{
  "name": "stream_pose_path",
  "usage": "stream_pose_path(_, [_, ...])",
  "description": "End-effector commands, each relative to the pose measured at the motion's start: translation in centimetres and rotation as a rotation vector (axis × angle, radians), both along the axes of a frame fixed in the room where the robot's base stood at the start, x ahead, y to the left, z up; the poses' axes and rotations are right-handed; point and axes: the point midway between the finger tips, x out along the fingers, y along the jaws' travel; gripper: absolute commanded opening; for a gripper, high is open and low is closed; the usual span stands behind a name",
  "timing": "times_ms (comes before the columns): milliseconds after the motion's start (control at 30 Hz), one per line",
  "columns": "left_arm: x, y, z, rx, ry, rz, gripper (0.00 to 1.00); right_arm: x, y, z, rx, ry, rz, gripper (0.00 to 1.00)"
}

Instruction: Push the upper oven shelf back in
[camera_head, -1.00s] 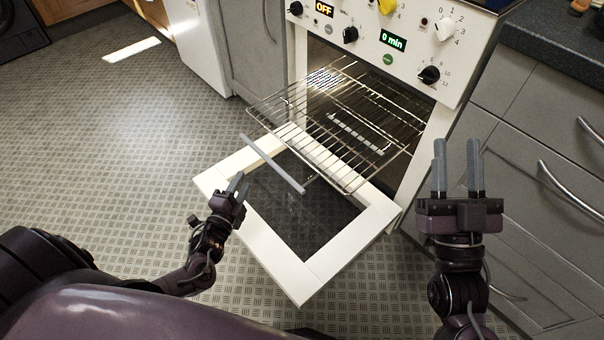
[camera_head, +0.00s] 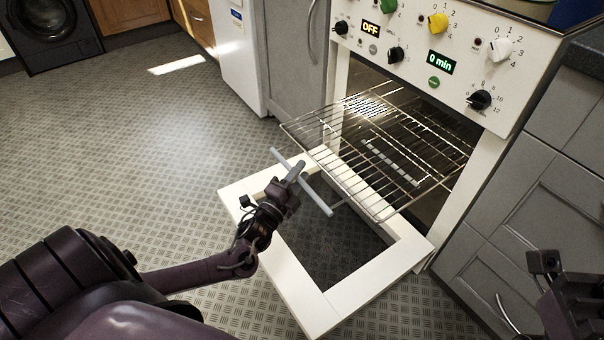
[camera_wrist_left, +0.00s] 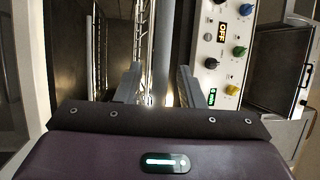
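The upper oven shelf (camera_head: 378,158) is a wire rack sticking well out of the oven (camera_head: 425,62), above the lowered white oven door (camera_head: 385,270). My left gripper (camera_head: 297,171) is in front of the shelf's front edge, over the door handle bar (camera_head: 318,196). In the left wrist view its two fingers (camera_wrist_left: 158,87) stand apart with nothing clearly between them, and shelf wires (camera_wrist_left: 143,38) show beyond. I cannot tell whether it touches the shelf. My right gripper (camera_head: 575,300) is partly cut off at the lower right; its fingers do not show.
The open door with its glass panel lies below the shelf. Grey cabinets (camera_head: 510,215) stand right of the oven, a white appliance (camera_head: 240,50) and grey cupboard to the left. The floor (camera_head: 150,150) on the left is clear.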

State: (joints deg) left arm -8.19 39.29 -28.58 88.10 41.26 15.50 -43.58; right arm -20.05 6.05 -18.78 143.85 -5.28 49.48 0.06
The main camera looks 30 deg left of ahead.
Motion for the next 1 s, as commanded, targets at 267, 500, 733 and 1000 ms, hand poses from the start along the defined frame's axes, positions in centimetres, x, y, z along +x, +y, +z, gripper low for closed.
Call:
stream_pose_path(267, [1.29,-0.01,0.16,-0.001,0.002,0.001,0.35,0.04,0.02,-0.21,-0.001,-0.005,0.0,0.36])
stream_pose_path(500, [1.27,-0.01,0.17,-0.001,0.002,0.001,0.27,0.05,0.03,-0.19,-0.002,-0.004,0.0,0.36])
stream_pose_path(733, [1.26,-0.01,0.17,-0.001,0.002,0.001,0.0,0.05,0.03,-0.18,-0.002,-0.004,0.0,0.36])
stream_pose_path(1000, [1.29,-0.02,0.15,-0.001,0.002,0.0,0.0,0.06,0.03,-0.22,-0.002,-0.003,-0.002,0.36])
